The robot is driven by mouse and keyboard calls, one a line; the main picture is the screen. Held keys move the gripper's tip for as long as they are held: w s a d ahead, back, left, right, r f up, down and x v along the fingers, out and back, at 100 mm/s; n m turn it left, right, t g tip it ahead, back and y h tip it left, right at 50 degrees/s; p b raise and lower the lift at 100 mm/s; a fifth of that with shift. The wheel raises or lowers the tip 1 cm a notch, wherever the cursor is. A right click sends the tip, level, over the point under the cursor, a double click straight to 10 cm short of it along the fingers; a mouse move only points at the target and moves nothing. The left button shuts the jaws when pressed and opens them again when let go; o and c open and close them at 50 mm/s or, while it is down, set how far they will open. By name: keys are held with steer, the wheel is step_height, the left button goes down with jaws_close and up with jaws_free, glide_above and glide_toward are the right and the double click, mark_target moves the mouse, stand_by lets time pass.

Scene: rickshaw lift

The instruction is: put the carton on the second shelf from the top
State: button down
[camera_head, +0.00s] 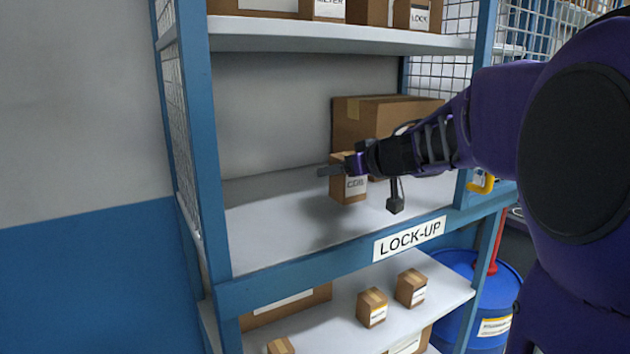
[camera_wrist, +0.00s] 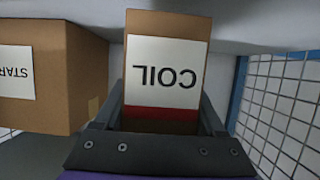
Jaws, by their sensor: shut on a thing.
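A small brown carton (camera_head: 348,188) with a white label is held in my gripper (camera_head: 343,168), over the shelf board (camera_head: 275,225) behind the LOCK-UP sign. In the wrist view the carton (camera_wrist: 165,25) stands between the two fingers, its COIL label with a red band showing upside down. My gripper is shut on it. The carton is upright, its lower end close to the board; I cannot tell whether it touches. A shadow lies on the board around it.
A large carton (camera_head: 375,115) stands just behind and right, also close beside in the wrist view (camera_wrist: 85,75). A blue post (camera_head: 205,150) and wire mesh bound the left side. The board's left part is bare. Shelves above and below (camera_head: 340,305) hold cartons. A blue drum (camera_head: 500,290) stands lower right.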

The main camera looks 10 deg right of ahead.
steer(key=shift+f, duration=1.2)
steer(key=shift+f, duration=0.15)
jaws_free()
steer(key=shift+r, duration=0.2)
